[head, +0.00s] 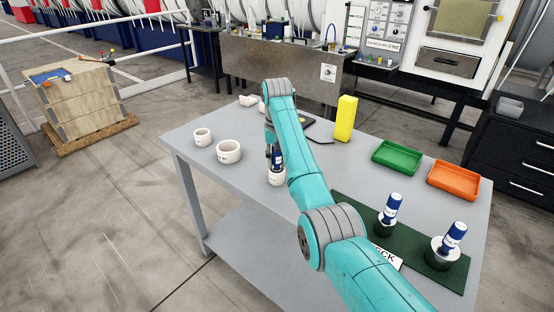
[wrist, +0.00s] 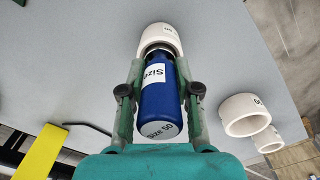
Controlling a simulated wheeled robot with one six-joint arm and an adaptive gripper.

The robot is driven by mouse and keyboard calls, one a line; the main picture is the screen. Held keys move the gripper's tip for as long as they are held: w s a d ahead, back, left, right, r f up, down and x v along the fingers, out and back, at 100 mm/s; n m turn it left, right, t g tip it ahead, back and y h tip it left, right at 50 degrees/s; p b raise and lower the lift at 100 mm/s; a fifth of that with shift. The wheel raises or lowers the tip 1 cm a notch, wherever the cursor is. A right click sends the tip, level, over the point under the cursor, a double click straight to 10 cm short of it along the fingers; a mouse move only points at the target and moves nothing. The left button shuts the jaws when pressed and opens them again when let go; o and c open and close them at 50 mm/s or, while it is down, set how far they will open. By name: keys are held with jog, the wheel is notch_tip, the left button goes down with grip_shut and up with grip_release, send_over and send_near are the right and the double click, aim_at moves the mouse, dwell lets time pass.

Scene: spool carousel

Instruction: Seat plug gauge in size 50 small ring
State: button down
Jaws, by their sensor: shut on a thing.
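My gripper (head: 276,157) is shut on a blue plug gauge (wrist: 160,108) with a white label and "Size 50" on its pale end. In the wrist view it lies between the two fingers (wrist: 158,75). A white ring (head: 277,180) stands on the table directly under the gauge. The ring also shows in the wrist view (wrist: 160,34), around or just beyond the gauge's far end. How deep the gauge sits in the ring is hidden.
Two white rings, a larger one (head: 229,152) and a smaller one (head: 202,137), stand left on the grey table (head: 225,180). A yellow block (head: 346,118), green tray (head: 397,158) and orange tray (head: 454,181) stand right. Two blue gauges (head: 391,207) (head: 454,236) stand on a dark green mat (head: 352,203).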

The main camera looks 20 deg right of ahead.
jog(key=c, duration=0.8)
grip_release()
jog(key=shift+f, duration=0.1)
